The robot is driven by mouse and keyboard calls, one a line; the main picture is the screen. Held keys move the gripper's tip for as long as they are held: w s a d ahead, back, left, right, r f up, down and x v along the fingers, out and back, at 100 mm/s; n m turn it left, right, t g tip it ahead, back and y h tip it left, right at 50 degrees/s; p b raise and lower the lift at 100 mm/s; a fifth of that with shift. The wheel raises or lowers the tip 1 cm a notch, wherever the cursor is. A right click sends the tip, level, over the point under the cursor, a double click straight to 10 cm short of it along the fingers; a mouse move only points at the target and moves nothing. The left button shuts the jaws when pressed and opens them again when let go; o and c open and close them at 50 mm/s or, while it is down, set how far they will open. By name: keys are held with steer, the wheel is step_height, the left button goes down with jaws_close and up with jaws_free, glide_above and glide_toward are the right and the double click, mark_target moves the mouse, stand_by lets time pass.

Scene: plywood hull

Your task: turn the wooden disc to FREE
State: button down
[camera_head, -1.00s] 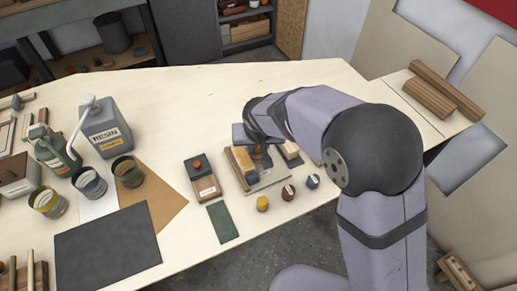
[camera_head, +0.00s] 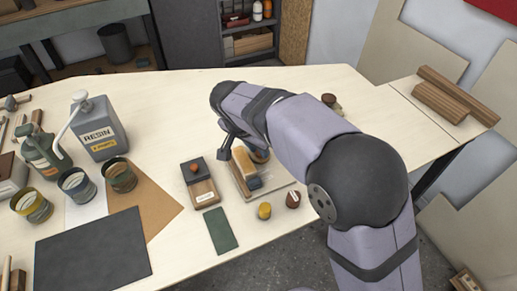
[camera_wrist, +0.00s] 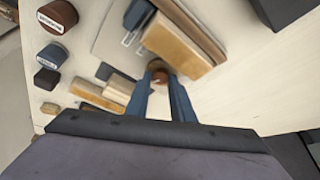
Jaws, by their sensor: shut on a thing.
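The wooden disc (camera_wrist: 158,69) shows in the wrist view as a small round brown piece between my two blue fingertips. My gripper (camera_wrist: 160,79) is shut on it, with a finger on either side. Its face is mostly hidden by the fingers and the block beside it, and I cannot read a FREE mark or tell which way it points. In the head view, my arm covers most of the gripper and the disc. A yellow-tan wooden block (camera_wrist: 172,48) with a dark blue end lies right beside the disc, and also shows in the head view (camera_head: 244,163).
A pale board (camera_head: 276,196) lies under this group. Yellow (camera_head: 264,211) and dark red (camera_head: 293,200) round pieces stand in front. A box with an orange knob (camera_head: 199,186) is left, beyond it cups and a resin can (camera_head: 98,128). The table's back middle is clear.

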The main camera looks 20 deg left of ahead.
stand_by(0.4)
steer(key=c, duration=1.5)
jaws_free()
steer(key=shift+c, duration=0.2)
steer(key=b+v, duration=0.1)
steer(key=v, duration=0.6)
steer(key=shift+r, duration=0.15)
